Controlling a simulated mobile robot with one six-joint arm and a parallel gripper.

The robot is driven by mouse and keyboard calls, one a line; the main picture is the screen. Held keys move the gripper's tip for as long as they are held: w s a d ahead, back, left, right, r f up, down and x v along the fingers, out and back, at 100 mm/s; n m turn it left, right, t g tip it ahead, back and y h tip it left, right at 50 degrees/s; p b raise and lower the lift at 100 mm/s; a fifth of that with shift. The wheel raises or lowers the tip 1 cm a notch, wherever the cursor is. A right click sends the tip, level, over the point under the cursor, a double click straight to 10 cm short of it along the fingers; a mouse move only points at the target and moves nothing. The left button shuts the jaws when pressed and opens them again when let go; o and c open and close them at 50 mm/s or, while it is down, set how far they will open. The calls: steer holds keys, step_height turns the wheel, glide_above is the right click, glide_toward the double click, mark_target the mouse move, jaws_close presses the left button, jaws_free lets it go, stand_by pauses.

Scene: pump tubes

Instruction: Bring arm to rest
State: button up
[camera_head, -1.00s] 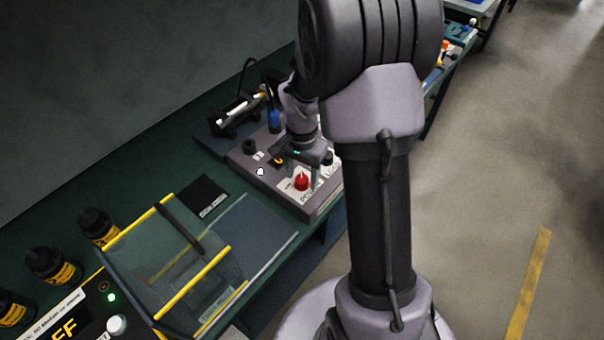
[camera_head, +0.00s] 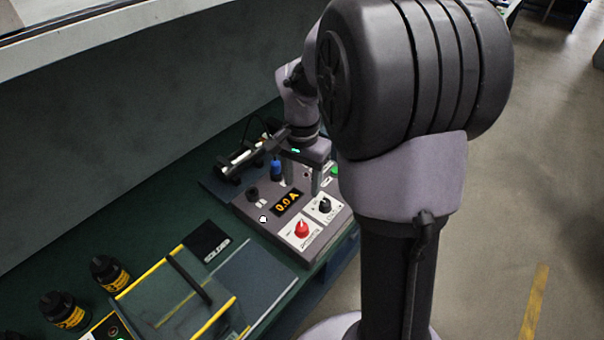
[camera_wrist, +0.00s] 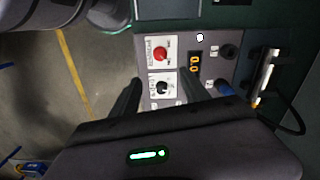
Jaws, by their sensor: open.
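My arm rises in front of the bench in the head view, with its wrist bent down over the grey control box (camera_head: 270,228). My gripper (camera_head: 302,182) points down above the back part of the box and holds nothing. In the wrist view its two fingers (camera_wrist: 160,88) stand apart, with the box's face beyond them. The box carries a red knob (camera_head: 302,229), a black knob (camera_head: 324,205) and a display (camera_head: 287,203) reading 0.0 A. A blue plug (camera_head: 277,171) stands at its back edge. Part of the box is hidden behind my arm.
A tube-like device (camera_head: 240,160) in a dark holder lies behind the box. A clear-sided case with yellow edges (camera_head: 180,295) and dark bottles (camera_head: 62,310) with yellow labels stand at the left. The floor (camera_head: 545,190) on the right is clear.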

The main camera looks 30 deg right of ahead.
stand_by(0.4)
steer(key=s+a+r+n+t+y+b, duration=0.1)
steer(key=s+a+r+n+t+b, duration=0.1)
steer(key=s+a, duration=0.6)
steer(key=s+a+r+n+t+y+b, duration=0.1)
steer(key=s+a+r+n+t+b, duration=0.1)
steer(key=s+a+r+n, duration=0.3)
steer(key=s+a+t, duration=0.1)
steer(key=s+a, duration=0.2)
steer(key=s, duration=0.1)
steer(key=shift+a+n+t, duration=0.15)
steer(key=shift+n+t, duration=0.15)
steer(key=shift+t, duration=0.1)
steer(key=shift+r, duration=0.1)
